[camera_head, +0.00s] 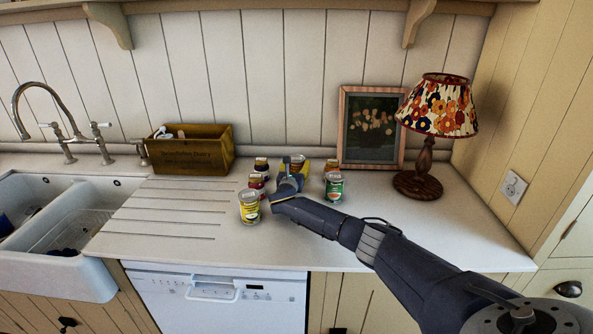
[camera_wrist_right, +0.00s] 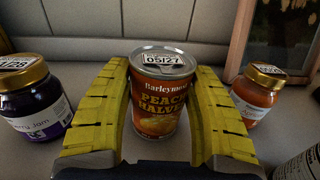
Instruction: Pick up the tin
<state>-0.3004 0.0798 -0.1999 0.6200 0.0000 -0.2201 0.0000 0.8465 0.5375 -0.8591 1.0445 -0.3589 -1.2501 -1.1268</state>
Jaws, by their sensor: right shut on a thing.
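A tin of peach halves (camera_wrist_right: 159,95) with an orange-brown label and a silver lid stands upright between the yellow fingers of my right gripper (camera_wrist_right: 160,110) in the right wrist view. The fingers are shut on its sides. In the head view my right gripper (camera_head: 292,175) is at the middle of the counter and hides most of this tin (camera_head: 298,163). I cannot tell whether its base is off the counter. Other tins stand near: a yellow one (camera_head: 249,208) in front to the left and a green one (camera_head: 334,189) to the right. My left gripper is out of view.
A jam jar (camera_wrist_right: 35,100) is left of the gripper and an orange jar (camera_wrist_right: 257,92) is right of it. A picture frame (camera_head: 370,130), lamp (camera_head: 425,165) and wooden crate (camera_head: 190,152) stand behind. The sink (camera_head: 70,245) is at left. The right counter front is clear.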

